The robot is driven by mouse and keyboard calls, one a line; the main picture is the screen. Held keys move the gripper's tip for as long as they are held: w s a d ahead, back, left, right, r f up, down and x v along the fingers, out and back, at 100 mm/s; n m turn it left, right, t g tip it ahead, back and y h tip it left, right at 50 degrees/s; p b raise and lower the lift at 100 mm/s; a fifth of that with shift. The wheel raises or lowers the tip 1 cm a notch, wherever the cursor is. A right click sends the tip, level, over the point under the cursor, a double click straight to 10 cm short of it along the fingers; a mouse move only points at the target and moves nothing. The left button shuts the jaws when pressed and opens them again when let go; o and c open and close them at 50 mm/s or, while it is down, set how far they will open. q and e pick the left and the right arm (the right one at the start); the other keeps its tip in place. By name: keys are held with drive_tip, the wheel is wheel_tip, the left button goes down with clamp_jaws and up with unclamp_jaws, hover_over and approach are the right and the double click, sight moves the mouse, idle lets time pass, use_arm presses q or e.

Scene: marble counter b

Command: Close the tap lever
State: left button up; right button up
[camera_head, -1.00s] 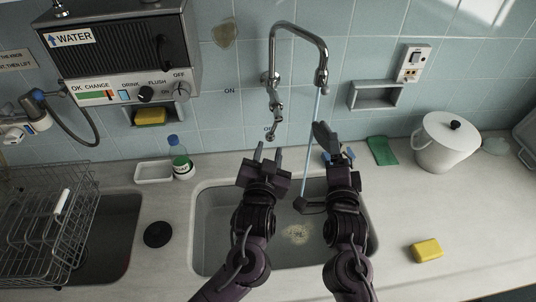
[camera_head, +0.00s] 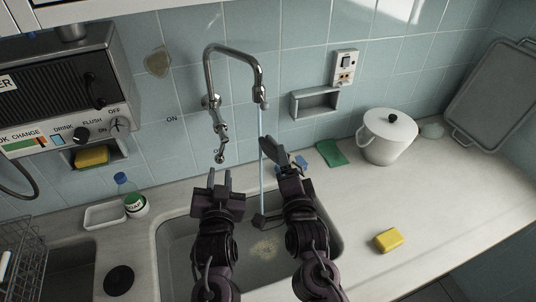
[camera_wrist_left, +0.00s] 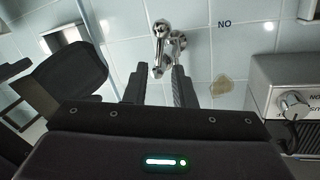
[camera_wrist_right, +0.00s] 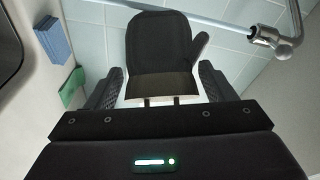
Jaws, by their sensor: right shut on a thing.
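The chrome tap (camera_head: 252,58) is on the tiled wall, and a thin pale-blue stream of water (camera_head: 261,170) falls from its spout. Its lever (camera_head: 221,155) hangs at the lower left of the tap. My left gripper (camera_head: 220,178) is open and empty just below the lever in the head view. In the left wrist view the lever end (camera_wrist_left: 158,70) shows between the fingertips; I cannot tell whether they touch. My right gripper (camera_wrist_right: 160,85) is shut on a dark paddle-shaped thing (camera_wrist_right: 160,42), which also shows in the head view (camera_head: 272,152) beside the stream.
The sink (camera_head: 180,262) lies below both arms. A soap bottle (camera_head: 130,195) and white tray (camera_head: 104,216) stand left of it. A yellow sponge (camera_head: 389,240) and white lidded pot (camera_head: 388,137) are on the right, with a green cloth (camera_head: 330,153) near the wall.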

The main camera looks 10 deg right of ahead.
sight(216, 158)
use_arm(q)
drive_tip(key=shift+w+r, duration=0.1)
drive_tip(key=shift+w, duration=0.05)
clamp_jaws()
drive_tip(key=w+m+h, duration=0.1)
drive_tip(key=h, duration=0.1)
drive_tip(key=w+r+m+g+h, duration=0.1)
drive_tip(key=w+m+h, duration=0.2)
drive_tip(key=m+h, duration=0.1)
drive_tip(key=h, duration=0.1)
drive_tip(key=shift+w+d+r, duration=0.2)
drive_tip(key=shift+w+r, duration=0.05)
drive_tip(key=shift+r, duration=0.1)
drive_tip(key=m+g+h, duration=0.1)
drive_tip(key=a+r+m+g+h, duration=0.1)
drive_tip(key=w+a+m+g+h, duration=0.1)
drive_tip(key=g, duration=0.1)
drive_tip(key=shift+a+r+m, duration=0.1)
drive_tip(key=shift+r+m, duration=0.2)
drive_tip(key=s+a+r+m+g+y, duration=0.1)
drive_tip(key=s+a+r+g, duration=0.15)
drive_tip(key=a, duration=0.35)
drive_tip(key=s+a+r+g, duration=0.1)
drive_tip(key=a+g, duration=0.3)
drive_tip(key=a, duration=0.1)
drive_tip(key=x, duration=1.3)
drive_tip(key=shift+w+f, duration=0.2)
drive_tip(key=shift+f, duration=0.2)
